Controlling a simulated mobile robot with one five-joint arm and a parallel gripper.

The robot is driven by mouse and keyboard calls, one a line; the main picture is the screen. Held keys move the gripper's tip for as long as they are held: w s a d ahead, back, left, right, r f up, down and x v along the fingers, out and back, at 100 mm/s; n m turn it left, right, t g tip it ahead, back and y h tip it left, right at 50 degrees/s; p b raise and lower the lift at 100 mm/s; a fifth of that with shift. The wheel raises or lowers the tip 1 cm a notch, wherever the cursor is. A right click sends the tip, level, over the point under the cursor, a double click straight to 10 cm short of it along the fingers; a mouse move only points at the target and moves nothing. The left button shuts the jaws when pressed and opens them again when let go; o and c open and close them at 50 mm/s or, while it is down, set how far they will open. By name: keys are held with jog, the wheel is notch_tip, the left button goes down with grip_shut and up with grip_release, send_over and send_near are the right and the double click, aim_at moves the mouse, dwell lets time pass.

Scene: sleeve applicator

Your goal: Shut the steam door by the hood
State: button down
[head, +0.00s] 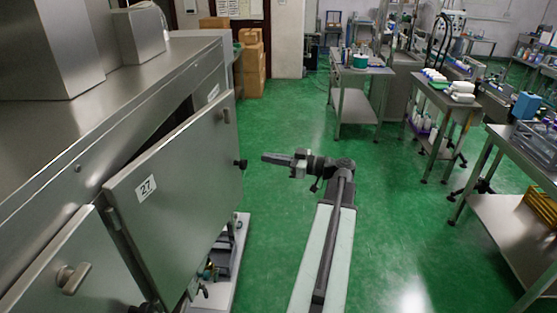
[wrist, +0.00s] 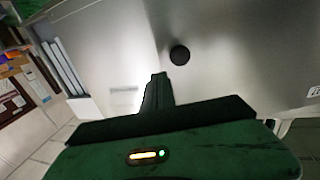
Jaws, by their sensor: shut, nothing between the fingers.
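The steam door (head: 175,190) is a steel panel with a "27" label on the left in the head view. It stands ajar, its right edge swung out from the steel cabinet (head: 150,100), with a dark gap behind its top edge. My gripper (head: 265,158) is shut and empty, just right of the knob, pointing at the door. In the wrist view my fingers (wrist: 158,82) point toward the door's steel face (wrist: 230,50) and knob (wrist: 180,55).
A steel hood (head: 45,50) stands on the cabinet top. A second door (head: 75,270) with a handle is at lower left. Steel carts (head: 362,72) with bottles stand to the right. Cardboard boxes (head: 250,65) are at the back. The green floor (head: 400,230) around my arm is clear.

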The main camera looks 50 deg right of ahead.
jog(key=x, duration=0.7)
jog(key=shift+w+a, duration=0.15)
jog(key=shift+w, duration=0.25)
